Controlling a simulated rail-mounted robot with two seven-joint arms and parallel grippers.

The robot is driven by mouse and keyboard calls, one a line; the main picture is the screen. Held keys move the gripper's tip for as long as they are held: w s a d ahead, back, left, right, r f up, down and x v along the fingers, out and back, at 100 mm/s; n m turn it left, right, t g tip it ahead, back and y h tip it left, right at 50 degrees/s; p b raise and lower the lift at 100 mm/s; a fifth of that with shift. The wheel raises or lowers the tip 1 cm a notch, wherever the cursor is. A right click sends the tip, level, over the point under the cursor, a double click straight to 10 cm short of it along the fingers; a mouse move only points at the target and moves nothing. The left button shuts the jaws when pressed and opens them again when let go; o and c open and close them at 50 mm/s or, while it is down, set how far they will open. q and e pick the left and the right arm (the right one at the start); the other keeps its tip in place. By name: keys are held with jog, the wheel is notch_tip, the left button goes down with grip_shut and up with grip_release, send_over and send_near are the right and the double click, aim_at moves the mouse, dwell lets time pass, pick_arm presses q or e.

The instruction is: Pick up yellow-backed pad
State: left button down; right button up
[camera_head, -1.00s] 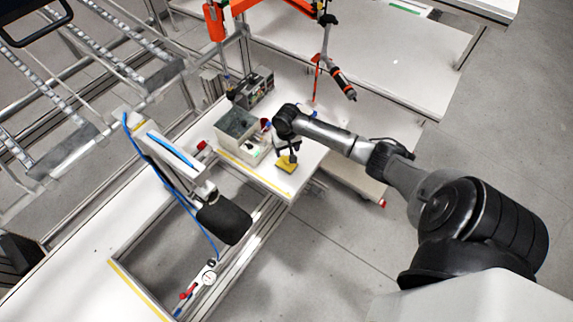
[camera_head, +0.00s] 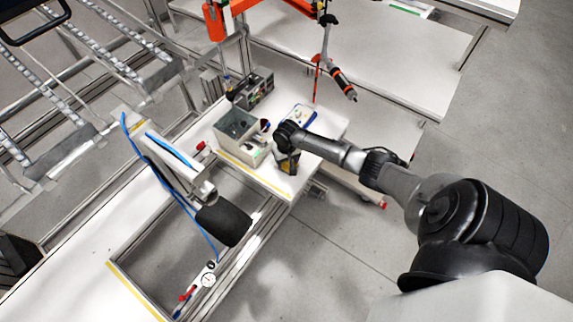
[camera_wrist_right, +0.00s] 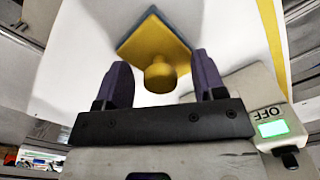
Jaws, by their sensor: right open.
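The yellow-backed pad (camera_wrist_right: 150,45) lies on the white table, seen in the right wrist view as a yellow plate with a grey-blue edge. A round yellow knob (camera_wrist_right: 160,76) stands up from it toward my right gripper. My right gripper (camera_wrist_right: 160,66) is open, its two dark fingers on either side of the knob and apart from it. In the head view my right gripper (camera_head: 287,168) is low over the table's front right part and hides most of the pad; only a little yellow shows. My left gripper is not in view.
A grey bin (camera_head: 236,124) stands left of the right gripper. A pale box with a green display and an OFF label (camera_wrist_right: 268,115) is close to the right finger in the wrist view. A blue-edged white item (camera_head: 302,114) lies behind. An orange-black tool (camera_head: 342,84) hangs above.

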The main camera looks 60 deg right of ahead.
jog(key=shift+c, duration=0.4)
jog(key=c, duration=0.9)
jog(key=shift+r, duration=0.15)
jog(key=shift+r, duration=0.3)
jog(key=r, duration=0.2)
jog(key=r+p, duration=0.1)
jog(key=shift+s+r, duration=0.25)
jog(key=shift+r, duration=0.1)
jog(key=s+r, duration=0.2)
jog(key=s, duration=0.1)
jog(key=s+a+r+p, duration=0.1)
jog(key=s+r, duration=0.1)
jog(key=s, duration=0.2)
jog(key=s+r, duration=0.2)
jog(key=s, duration=0.2)
jog(key=shift+a+r+p, duration=0.2)
jog(key=shift+p, duration=0.2)
